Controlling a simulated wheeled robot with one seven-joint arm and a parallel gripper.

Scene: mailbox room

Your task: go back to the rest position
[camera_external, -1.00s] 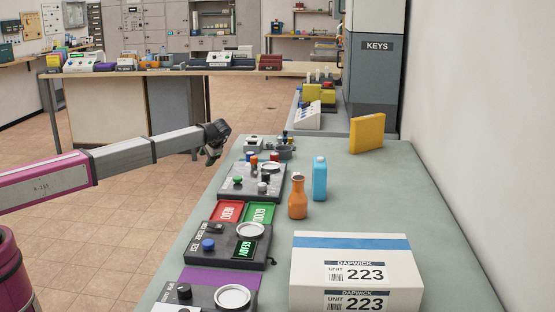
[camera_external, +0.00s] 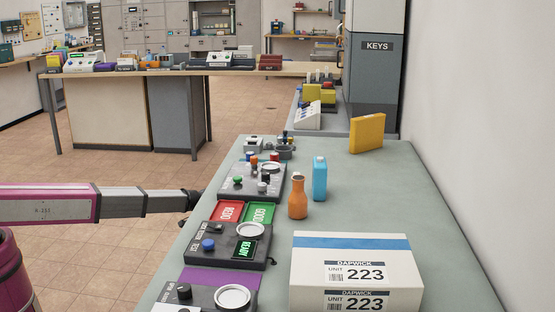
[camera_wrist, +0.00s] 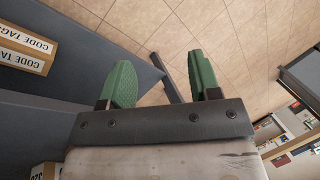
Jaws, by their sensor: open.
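My gripper is at the end of my outstretched arm, low beside the left edge of the grey-green table (camera_external: 400,215) in the external view; its fingers are hidden there behind the table edge. In the wrist view the two green fingers of my gripper (camera_wrist: 160,85) stand well apart, with only floor and a dark bar between them. My gripper is open and holds nothing.
On the table stand dark button panels (camera_external: 238,247), red and green trays (camera_external: 259,213), an orange bottle (camera_external: 298,199), a blue bottle (camera_external: 320,180) and a DAPWICK box (camera_external: 352,268). The wrist view shows CODE TAGS boxes (camera_wrist: 22,50) on a dark shelf. Floor left of the table is clear.

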